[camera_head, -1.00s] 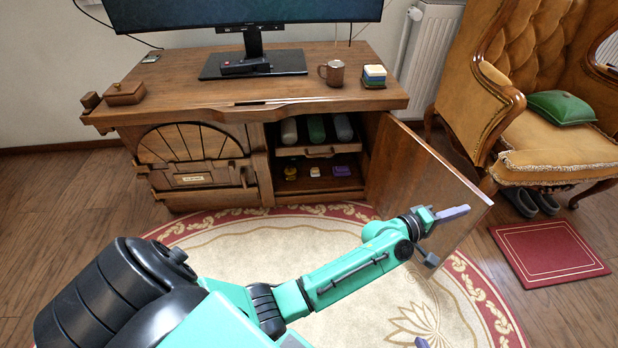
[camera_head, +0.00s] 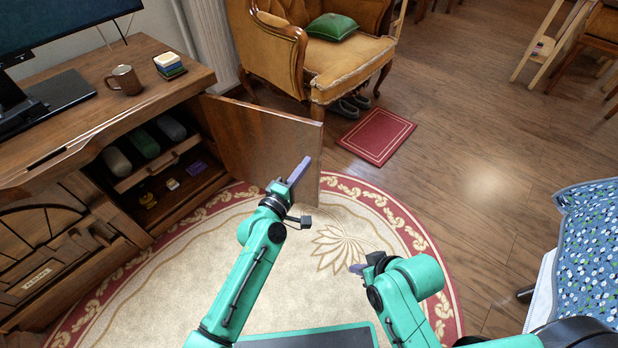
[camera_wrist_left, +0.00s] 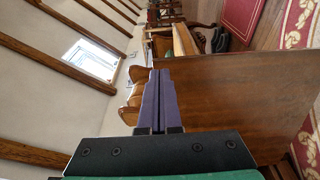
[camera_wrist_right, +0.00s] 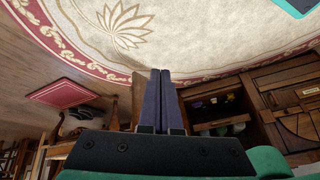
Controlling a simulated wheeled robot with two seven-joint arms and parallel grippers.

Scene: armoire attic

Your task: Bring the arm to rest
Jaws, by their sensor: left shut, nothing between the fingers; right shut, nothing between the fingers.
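My left gripper (camera_head: 299,170) is shut and empty, its purple fingers beside the open wooden cabinet door (camera_head: 262,140) in the head view. In the left wrist view its shut fingers (camera_wrist_left: 158,75) appear in front of the door (camera_wrist_left: 235,110); I cannot tell whether they touch it. My right gripper (camera_head: 356,269) is shut and empty above the round rug, with its arm bent at the lower right. Its closed fingers (camera_wrist_right: 160,75) also show in the right wrist view.
The wooden cabinet (camera_head: 150,95) stands at the left with its compartment open. An armchair (camera_head: 290,50), a red mat (camera_head: 377,135) and a flowered blue cloth (camera_head: 590,240) surround the rug (camera_head: 170,285).

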